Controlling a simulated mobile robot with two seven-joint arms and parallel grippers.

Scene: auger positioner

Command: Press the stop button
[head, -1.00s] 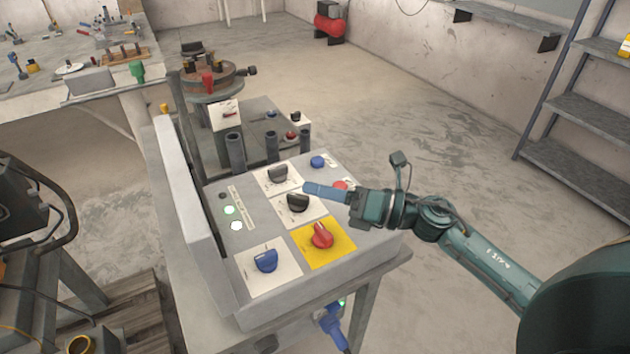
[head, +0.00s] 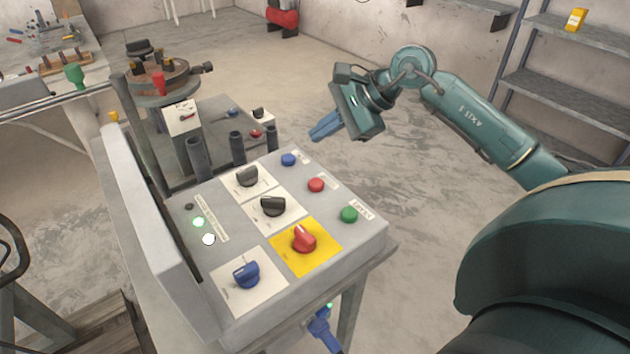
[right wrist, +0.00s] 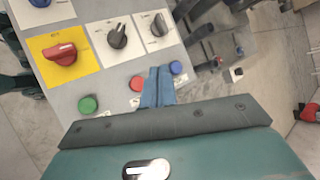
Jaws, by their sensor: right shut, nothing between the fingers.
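The control panel (head: 225,208) has a red round button (head: 316,184) with a small label beside it. Its lettering is too small to read, so I cannot confirm which button is the stop. A blue button (head: 288,159) and a green button (head: 349,214) sit on either side of the red one. My right gripper (head: 316,134) is shut and empty, raised beyond the panel's far right edge, apart from the buttons. In the right wrist view its fingers (right wrist: 158,84) appear between the red button (right wrist: 136,83) and the blue button (right wrist: 176,67). My left gripper is out of view.
The panel also carries black knobs (head: 272,206), a red knob on a yellow plate (head: 304,239) and a blue knob (head: 246,274). A rotary positioner (head: 160,85) stands behind it. Open floor lies right of the panel, with shelves (head: 560,100) beyond.

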